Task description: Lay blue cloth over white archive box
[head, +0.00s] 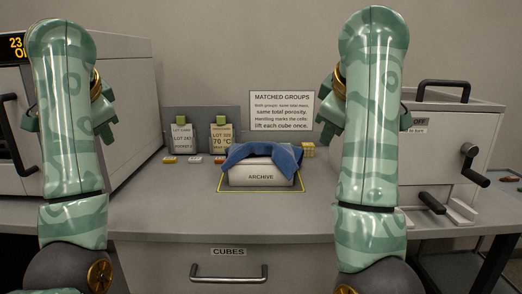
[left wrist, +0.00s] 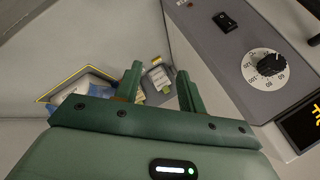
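The blue cloth (head: 262,152) lies draped over the top of the white archive box (head: 261,176). Its edges hang down at the box's left and right ends, and the labelled front stays bare. The box sits inside a yellow outline on the counter. In the left wrist view, cloth and box show only partly, behind my gripper. In the head view my left gripper (head: 105,118) and right gripper (head: 332,118) are mostly hidden behind my arms, away from the box.
A sign (head: 281,111) is on the wall. A grey machine (head: 133,105) stands left, and a handled machine (head: 453,150) right. The counter front (head: 230,222) is clear.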

